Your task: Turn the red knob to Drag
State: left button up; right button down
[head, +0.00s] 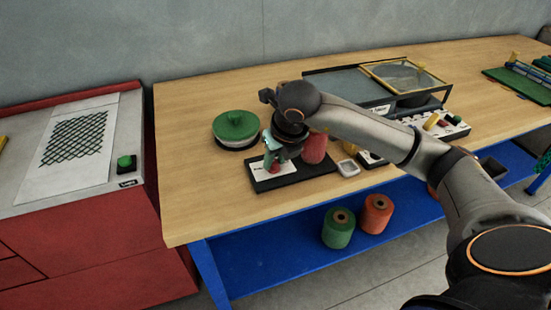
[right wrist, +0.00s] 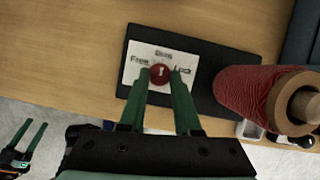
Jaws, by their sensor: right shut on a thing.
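The red knob (right wrist: 159,75) sits on a white label plate (right wrist: 136,70) on a black base (right wrist: 215,50). In the right wrist view the plate reads "Free" at left, "Lock" at right and a word that looks like "Drag" at the top. A small pale mark shows on the knob, but its direction is hard to tell. My right gripper (right wrist: 160,88) is shut on the knob, one green finger on each side. In the head view the right gripper (head: 272,158) covers much of the knob (head: 273,168). My left gripper (right wrist: 26,136) shows only in the right wrist view, empty with fingers apart.
A red twine spool (right wrist: 255,95) stands on the base's right part, close to my right gripper. A green round-lidded thing (head: 235,128) stands behind at left. A small white dish (head: 348,169) lies to the right. Green (head: 338,230) and orange (head: 377,214) spools stand on the blue shelf.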

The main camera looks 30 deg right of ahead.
jog(key=c, duration=0.8)
grip_release()
jog(key=shift+c, duration=0.2)
jog(key=shift+o, duration=1.2)
jog(key=shift+r, duration=0.15)
jog(key=v, duration=1.2)
jog(key=shift+p, duration=0.35)
jog(key=shift+s+r, duration=0.1)
